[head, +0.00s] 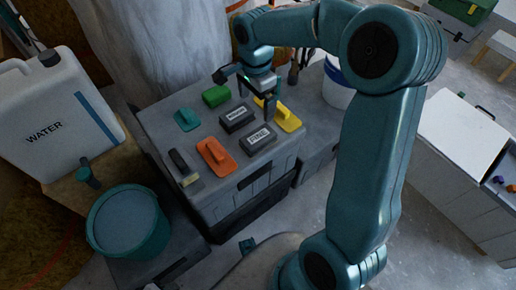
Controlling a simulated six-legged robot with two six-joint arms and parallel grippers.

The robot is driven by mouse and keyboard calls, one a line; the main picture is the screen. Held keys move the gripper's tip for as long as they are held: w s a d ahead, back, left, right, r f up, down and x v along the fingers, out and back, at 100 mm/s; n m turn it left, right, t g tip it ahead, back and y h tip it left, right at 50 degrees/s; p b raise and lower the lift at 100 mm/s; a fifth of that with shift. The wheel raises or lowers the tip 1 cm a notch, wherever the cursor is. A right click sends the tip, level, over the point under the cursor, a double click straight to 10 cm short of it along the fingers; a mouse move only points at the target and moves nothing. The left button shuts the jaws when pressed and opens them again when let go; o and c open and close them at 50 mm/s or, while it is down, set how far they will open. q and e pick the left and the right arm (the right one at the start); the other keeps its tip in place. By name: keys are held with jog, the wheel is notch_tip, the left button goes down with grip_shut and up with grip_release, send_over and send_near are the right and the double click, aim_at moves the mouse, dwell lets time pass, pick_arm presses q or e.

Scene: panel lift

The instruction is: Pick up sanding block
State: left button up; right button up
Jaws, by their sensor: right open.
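Two dark sanding blocks lie on the grey box top (222,188). The nearer sanding block (258,139) has a label that seems to read FINE. The farther sanding block (237,118) has a label too small to read surely. My right gripper (248,93) is open and empty, pointing down just beyond the farther block. I cannot tell its exact height above the box. My left gripper is out of view.
Around the blocks lie an orange float (216,156), a yellow float (287,117), a green block (216,96), a teal tool (187,120) and a dark-handled tool (184,168). A teal bucket (128,224) and white water can (52,115) stand left.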

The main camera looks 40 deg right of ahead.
jog(key=b, duration=0.2)
send_over(258, 136)
notch_tip(258, 136, down, 10)
jog(key=shift+s+d+f, duration=0.1)
jog(key=shift+d+f, duration=0.05)
jog(key=shift+f, duration=0.05)
notch_tip(258, 136, down, 6)
jog(key=shift+r+b, duration=0.15)
jog(key=shift+b, duration=0.7)
jog(key=shift+c, duration=0.3)
jog(key=c, duration=1.2)
jog(key=shift+o, duration=0.2)
notch_tip(258, 136, up, 20)
jog(key=p, duration=0.5)
jog(key=shift+r, duration=0.1)
